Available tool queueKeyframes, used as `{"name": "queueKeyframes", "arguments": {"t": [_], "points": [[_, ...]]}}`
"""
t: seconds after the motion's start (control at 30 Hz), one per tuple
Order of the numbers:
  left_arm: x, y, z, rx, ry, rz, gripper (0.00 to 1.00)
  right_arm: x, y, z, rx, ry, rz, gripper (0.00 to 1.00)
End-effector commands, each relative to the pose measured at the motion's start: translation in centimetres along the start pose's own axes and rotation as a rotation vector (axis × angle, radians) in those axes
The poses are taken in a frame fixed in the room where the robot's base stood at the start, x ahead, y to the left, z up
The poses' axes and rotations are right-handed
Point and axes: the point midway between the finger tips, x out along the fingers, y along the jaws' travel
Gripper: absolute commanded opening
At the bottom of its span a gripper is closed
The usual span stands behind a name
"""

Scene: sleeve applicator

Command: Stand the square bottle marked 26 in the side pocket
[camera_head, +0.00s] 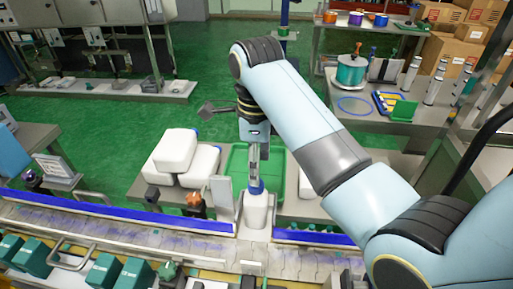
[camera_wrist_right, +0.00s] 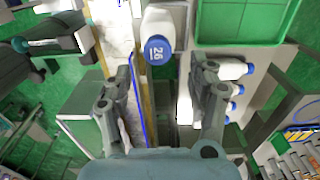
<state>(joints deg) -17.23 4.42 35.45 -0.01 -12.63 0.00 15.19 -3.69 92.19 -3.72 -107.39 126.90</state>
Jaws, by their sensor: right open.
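The square bottle marked 26 (camera_head: 256,211) is white with a blue cap and stands upright at the far edge of the conveyor. In the right wrist view the cap (camera_wrist_right: 157,50) shows the number 26. A narrow pale-walled gap (camera_head: 239,226) in the blue rail surrounds the bottle's lower part and looks like the side pocket; the bottle's base is hidden. My right gripper (camera_head: 256,168) hangs just above the cap. In the right wrist view its fingers (camera_wrist_right: 163,72) are spread and empty, with the bottle beyond their tips. My left gripper is not in view.
A green tray (camera_head: 237,161) lies behind the bottle. Large white containers (camera_head: 175,149) lie left of it. An upright pale plate (camera_head: 221,188) stands close to the bottle's left. Blue rails (camera_head: 150,215) run along the conveyor; teal boxes (camera_head: 103,270) stand at the front left.

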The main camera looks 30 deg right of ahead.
Motion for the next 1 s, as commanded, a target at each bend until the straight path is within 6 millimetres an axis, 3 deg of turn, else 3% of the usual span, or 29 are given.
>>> {"name": "queueKeyframes", "arguments": {"t": [0.17, 0.3, 1.0], "points": [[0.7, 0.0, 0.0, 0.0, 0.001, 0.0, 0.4, -3.5, 0.0, 0.1, 0.0, -0.003, -0.002, 0.59], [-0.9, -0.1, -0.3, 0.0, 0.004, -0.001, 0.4, -5.4, 0.0, 0.0, 0.0, -0.001, 0.0, 0.59], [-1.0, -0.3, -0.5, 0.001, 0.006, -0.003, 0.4, -5.6, 0.1, 0.0, 0.0, 0.0, 0.001, 0.59]]}}
